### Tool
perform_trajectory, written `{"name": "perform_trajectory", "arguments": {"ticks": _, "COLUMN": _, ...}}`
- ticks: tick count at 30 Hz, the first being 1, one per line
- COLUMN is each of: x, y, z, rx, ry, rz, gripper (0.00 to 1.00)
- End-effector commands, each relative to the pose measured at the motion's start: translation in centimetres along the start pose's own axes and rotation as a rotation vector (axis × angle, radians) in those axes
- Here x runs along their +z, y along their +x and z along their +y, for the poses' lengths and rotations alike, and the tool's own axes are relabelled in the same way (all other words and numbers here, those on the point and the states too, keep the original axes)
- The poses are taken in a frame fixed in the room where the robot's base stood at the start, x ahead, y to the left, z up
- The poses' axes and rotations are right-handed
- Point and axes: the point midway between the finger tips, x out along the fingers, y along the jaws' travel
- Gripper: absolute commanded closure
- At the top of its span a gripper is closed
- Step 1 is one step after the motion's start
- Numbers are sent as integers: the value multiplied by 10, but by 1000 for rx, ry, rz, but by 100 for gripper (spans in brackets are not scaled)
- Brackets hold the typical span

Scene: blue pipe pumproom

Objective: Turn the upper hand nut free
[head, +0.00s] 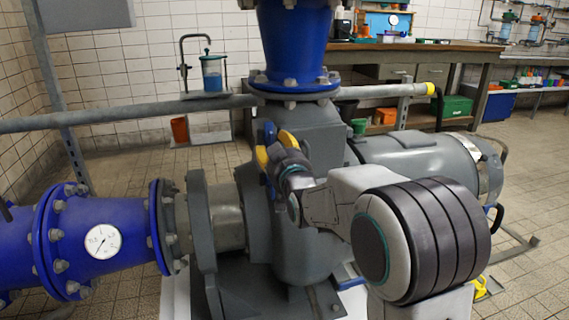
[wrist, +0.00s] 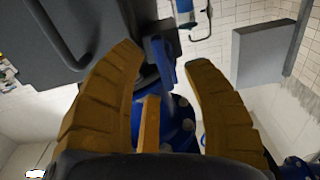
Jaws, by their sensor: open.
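A blue hand nut (head: 270,132) shows on the grey pump housing (head: 318,130), just beyond my yellow fingers in the head view. In the wrist view a blue winged part (wrist: 164,60), which looks like this nut, lies between my fingertips, apart from the right finger. I cannot tell whether the left finger touches it. My gripper (head: 274,149) is open, and its spread yellow fingers also show in the wrist view (wrist: 166,62). More blue shows lower beside the gripper; my arm partly hides it.
A blue flanged pipe (head: 110,235) with a round gauge (head: 102,241) is at left, and a blue vertical pipe (head: 295,40) rises above the housing. A grey rail (head: 130,112) crosses behind. A workbench (head: 420,50) stands at the back. Tiled floor is open at right.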

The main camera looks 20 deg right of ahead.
Motion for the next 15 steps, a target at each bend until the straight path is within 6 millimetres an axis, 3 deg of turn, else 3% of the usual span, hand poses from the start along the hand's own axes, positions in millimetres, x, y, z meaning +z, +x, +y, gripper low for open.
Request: {"name": "perform_trajectory", "arguments": {"ticks": 15, "x": -1, "y": -79, "z": -1, "rx": -1, "ry": 0, "rz": 2, "gripper": 55}}
